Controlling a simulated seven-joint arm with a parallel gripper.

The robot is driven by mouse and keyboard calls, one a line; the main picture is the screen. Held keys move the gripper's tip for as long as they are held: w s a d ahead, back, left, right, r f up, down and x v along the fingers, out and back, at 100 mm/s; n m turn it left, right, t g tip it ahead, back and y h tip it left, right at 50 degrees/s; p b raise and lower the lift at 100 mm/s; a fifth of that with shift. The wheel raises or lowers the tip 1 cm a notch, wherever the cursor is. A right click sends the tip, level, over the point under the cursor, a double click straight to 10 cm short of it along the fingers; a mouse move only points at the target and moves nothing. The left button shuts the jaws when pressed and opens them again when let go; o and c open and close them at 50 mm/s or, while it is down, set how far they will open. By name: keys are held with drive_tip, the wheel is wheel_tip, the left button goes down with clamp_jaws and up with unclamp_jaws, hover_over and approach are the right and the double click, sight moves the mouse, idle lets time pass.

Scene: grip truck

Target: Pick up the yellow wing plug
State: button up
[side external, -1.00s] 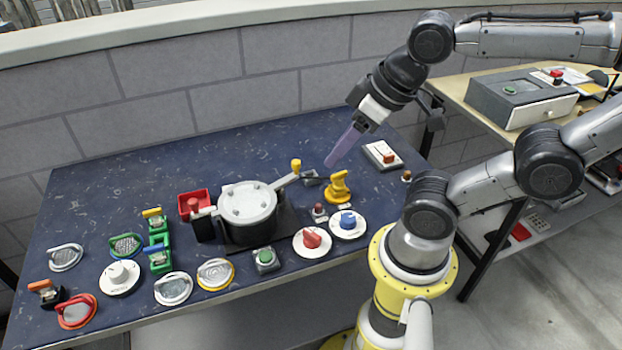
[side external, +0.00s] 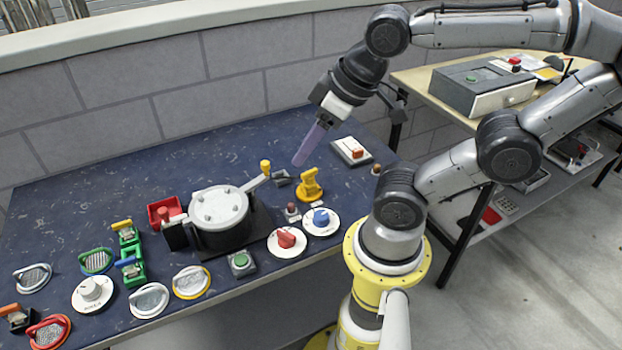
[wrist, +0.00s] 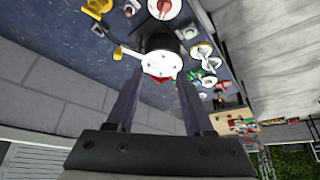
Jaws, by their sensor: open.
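The yellow wing plug (side external: 122,225) is a small yellow-topped piece on a green socket (side external: 129,238), at the left part of the blue table, left of the pot. A blue-topped piece on a similar green base (side external: 131,262) is just in front of it. My gripper (side external: 300,160) is high over the back right of the table, beyond the yellow bracket and well away from the plug. In the wrist view my gripper (wrist: 157,88) is open, its two purple fingers wide apart with nothing between them. The plug is too small to make out there.
A grey pot (side external: 219,210) with a long handle stands between my gripper and the plug, with a red box (side external: 164,210) beside it. A yellow bracket (side external: 309,186) is near my fingertips. Round dials and handled discs line the front. The back left of the table is clear.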

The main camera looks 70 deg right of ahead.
drive_tip(key=o, duration=0.3)
